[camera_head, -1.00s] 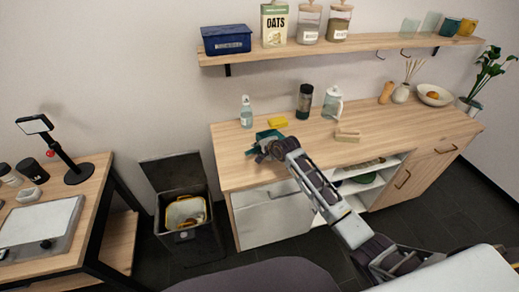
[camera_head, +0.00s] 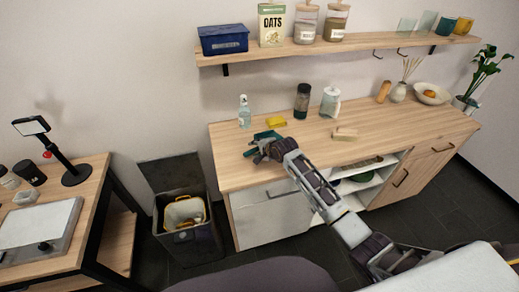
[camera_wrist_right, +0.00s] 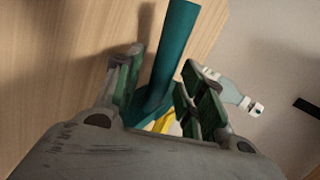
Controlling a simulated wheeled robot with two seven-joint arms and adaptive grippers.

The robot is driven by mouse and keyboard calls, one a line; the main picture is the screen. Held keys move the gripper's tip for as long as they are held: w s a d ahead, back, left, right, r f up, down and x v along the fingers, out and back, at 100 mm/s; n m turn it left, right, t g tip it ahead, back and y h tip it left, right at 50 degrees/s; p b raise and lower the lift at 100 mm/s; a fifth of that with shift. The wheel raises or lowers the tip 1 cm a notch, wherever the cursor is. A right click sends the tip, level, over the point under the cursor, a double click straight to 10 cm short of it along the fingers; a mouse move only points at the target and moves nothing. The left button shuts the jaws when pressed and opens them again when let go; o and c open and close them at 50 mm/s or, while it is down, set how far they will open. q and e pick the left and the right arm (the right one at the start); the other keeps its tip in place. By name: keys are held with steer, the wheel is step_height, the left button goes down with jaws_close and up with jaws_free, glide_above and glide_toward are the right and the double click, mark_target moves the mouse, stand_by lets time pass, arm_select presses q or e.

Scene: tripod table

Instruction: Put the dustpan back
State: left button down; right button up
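The teal dustpan (camera_head: 268,135) lies on the wooden counter near its front left part, partly hidden by my right gripper. My right gripper (camera_head: 258,152) is low at the dustpan's handle. In the right wrist view the teal handle (camera_wrist_right: 172,55) runs between the two fingers of the right gripper (camera_wrist_right: 163,85). The fingers stand apart, with a visible gap between the left finger and the handle. Hooks (camera_head: 379,54) hang under the wall shelf (camera_head: 350,50) and are empty. My left gripper is not in view.
A wooden block (camera_head: 345,134) lies to the right. An open bin (camera_head: 188,225) stands left of the counter.

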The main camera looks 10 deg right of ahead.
steer(key=shift+s+r, duration=0.1)
steer(key=v, duration=1.1)
steer(key=shift+s+d+r, duration=0.15)
steer(key=shift+s+r, duration=0.1)
steer(key=shift+r, duration=0.05)
stand_by(1.0)
